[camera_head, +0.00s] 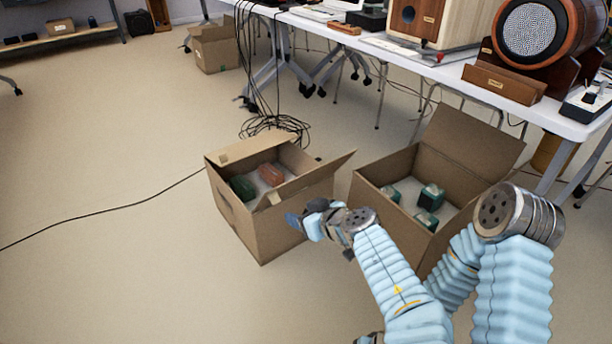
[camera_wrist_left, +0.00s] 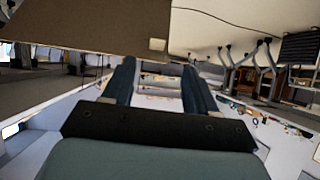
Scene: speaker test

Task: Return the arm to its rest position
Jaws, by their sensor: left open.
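My left arm comes in from the lower right in the head view, in pale blue ringed sleeves. Its gripper (camera_head: 294,221) hangs close to the right wall of an open cardboard box (camera_head: 272,234); I cannot tell whether it touches. In the left wrist view the two dark fingers of the gripper (camera_wrist_left: 158,76) stand apart with nothing held between them. The box holds a dark green item (camera_head: 242,188) and a reddish-brown item (camera_head: 271,175). My right gripper is not in view.
A second open cardboard box (camera_head: 466,136) holds several green items (camera_head: 431,197). A white table (camera_head: 560,122) with speakers (camera_head: 541,32) stands at the back right. Black cables (camera_head: 275,124) lie coiled behind the boxes. Floor at the left is mostly clear.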

